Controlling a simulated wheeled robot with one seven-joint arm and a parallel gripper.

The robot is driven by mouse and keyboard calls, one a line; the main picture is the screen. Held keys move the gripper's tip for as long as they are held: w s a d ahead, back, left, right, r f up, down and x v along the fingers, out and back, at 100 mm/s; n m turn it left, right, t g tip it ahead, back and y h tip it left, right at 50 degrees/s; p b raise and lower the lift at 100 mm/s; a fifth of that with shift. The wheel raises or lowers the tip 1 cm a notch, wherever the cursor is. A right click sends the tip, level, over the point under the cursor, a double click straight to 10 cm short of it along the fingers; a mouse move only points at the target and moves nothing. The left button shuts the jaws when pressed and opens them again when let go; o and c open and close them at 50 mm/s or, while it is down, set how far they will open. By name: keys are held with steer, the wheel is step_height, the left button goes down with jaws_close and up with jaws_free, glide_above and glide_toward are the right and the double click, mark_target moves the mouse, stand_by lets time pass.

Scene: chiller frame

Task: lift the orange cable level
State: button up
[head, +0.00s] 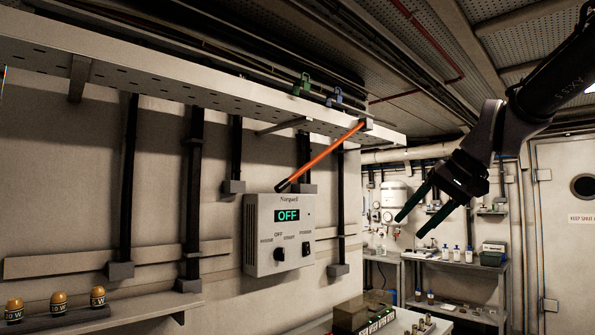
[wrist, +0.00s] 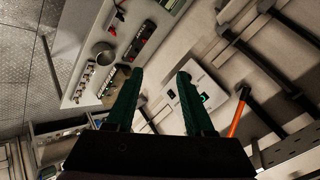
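The orange cable (head: 325,155) is a straight, slanted length with dark ends. Its upper end meets the edge of the perforated overhead tray (head: 215,97), and its lower end hangs in front of the wall, just above the control box. It also shows at the right of the wrist view (wrist: 238,112). My gripper (head: 407,227) is at the right in the head view, apart from the cable. Its two dark green fingers are spread with nothing between them, as the wrist view also shows (wrist: 158,75).
A control box (head: 279,234) reading OFF is on the wall below the cable. Green (head: 301,85) and blue (head: 335,97) clips sit on the tray. A bench (head: 405,318) with small items stands below. Open air lies between my gripper and the cable.

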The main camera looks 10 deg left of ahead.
steer(key=w+a+r+n+y, duration=0.2)
steer(key=w+a+r+y, duration=0.35)
steer(key=w+a, duration=0.5)
steer(key=w+a+r+n+y, duration=0.2)
steer(key=w+a+r+y, duration=0.35)
steer(key=w+a, duration=0.45)
steer(key=w+x, duration=0.1)
steer(key=x, duration=0.9)
steer(key=shift+h, duration=0.4)
jaws_close()
steer(key=shift+r, duration=0.1)
